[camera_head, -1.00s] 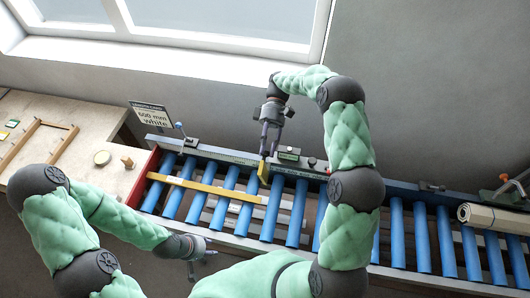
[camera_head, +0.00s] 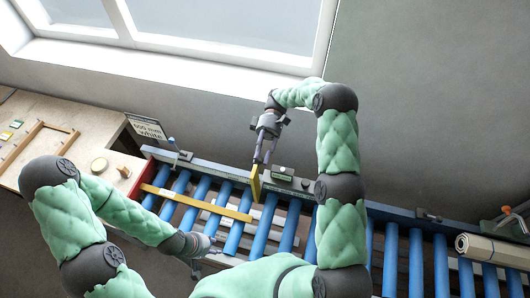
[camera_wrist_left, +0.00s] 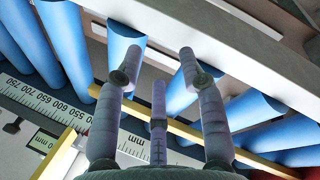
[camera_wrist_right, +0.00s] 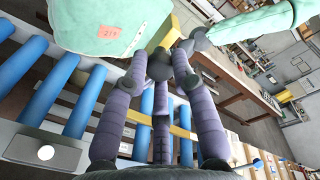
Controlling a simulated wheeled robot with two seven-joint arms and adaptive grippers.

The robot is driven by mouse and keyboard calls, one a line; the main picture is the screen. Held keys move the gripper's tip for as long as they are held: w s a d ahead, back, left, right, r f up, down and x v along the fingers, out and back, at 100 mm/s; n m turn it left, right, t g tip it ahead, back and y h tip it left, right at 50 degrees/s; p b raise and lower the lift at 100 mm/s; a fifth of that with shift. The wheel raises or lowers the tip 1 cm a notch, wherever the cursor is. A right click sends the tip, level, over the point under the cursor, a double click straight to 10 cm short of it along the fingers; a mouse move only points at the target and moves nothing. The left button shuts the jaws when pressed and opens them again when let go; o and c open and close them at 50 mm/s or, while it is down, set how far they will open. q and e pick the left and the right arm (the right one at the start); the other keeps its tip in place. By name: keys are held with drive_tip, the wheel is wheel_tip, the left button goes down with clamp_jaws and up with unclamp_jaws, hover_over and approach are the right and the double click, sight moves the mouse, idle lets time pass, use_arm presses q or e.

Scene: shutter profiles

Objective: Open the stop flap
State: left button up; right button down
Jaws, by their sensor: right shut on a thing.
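The stop flap (camera_head: 256,184) is a yellow plate at the far rail of the blue roller conveyor, left of a small green-topped block. My right gripper (camera_head: 261,163) is shut on its upper end. In the right wrist view the fingers (camera_wrist_right: 172,62) meet at the yellow plate (camera_wrist_right: 163,38), which they partly hide. My left gripper (camera_head: 213,242) is at the near rail, left of the flap and apart from it. In the left wrist view its fingers (camera_wrist_left: 160,65) are spread and empty above the near rail and rollers.
A long yellow strip (camera_head: 190,201) lies across the rollers on the left. A scale rail (camera_wrist_left: 40,105) runs along the conveyor. A sign (camera_head: 147,129) stands at the far left, beside a wooden table (camera_head: 75,165). A rolled cream bundle (camera_head: 495,250) lies at the right.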

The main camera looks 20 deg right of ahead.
drive_tip(key=shift+f, duration=0.1)
idle(0.4)
drive_tip(key=c, duration=1)
unclamp_jaws()
drive_tip(key=shift+d, duration=0.1)
